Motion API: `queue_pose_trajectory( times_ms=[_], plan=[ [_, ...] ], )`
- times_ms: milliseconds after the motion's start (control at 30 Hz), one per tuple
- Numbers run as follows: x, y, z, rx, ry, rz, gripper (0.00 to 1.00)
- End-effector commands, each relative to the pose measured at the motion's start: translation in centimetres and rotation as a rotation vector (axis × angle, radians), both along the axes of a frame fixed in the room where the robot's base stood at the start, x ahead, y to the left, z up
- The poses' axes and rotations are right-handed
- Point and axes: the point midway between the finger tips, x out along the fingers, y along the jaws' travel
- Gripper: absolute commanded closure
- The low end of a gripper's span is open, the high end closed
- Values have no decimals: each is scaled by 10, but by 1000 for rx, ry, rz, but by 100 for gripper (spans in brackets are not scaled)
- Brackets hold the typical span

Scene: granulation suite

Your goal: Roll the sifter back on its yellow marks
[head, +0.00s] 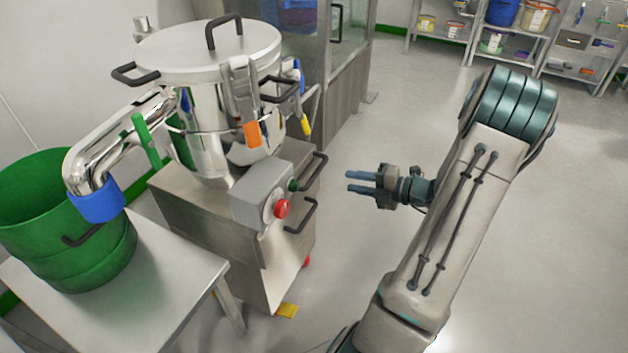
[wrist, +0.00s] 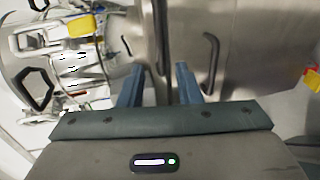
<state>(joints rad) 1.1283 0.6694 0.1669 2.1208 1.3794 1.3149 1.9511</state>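The sifter (head: 225,215) is a round steel vessel on a wheeled steel cabinet; a grey box with a red button sits on its side. Two dark bar handles, an upper one (head: 312,172) and a lower one (head: 303,215), stick out from the cabinet. My gripper (head: 348,181) is open and empty, right of the handles and pointing at the cabinet. In the wrist view the lower handle (wrist: 210,62) lies right of the fingers, apart from them.
A pale table (head: 150,300) with a green drum (head: 75,250) stands at the left, under the sifter's blue-ended spout (head: 97,203). A steel-framed cabinet (head: 345,90) stands behind the sifter. Shelves (head: 455,40) line the back right. The floor at the right is clear.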

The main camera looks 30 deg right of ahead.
Motion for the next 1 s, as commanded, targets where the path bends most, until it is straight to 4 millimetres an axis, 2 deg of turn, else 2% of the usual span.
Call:
queue_pose_trajectory(
  times_ms=[300,500,700,1000],
  plan=[
    [52,42,-18,-2,-2,7,69],
    [78,62,-23,-4,-2,5,69],
    [92,72,-25,-4,0,4,69],
    [94,74,-24,-4,0,4,69]
  ],
)
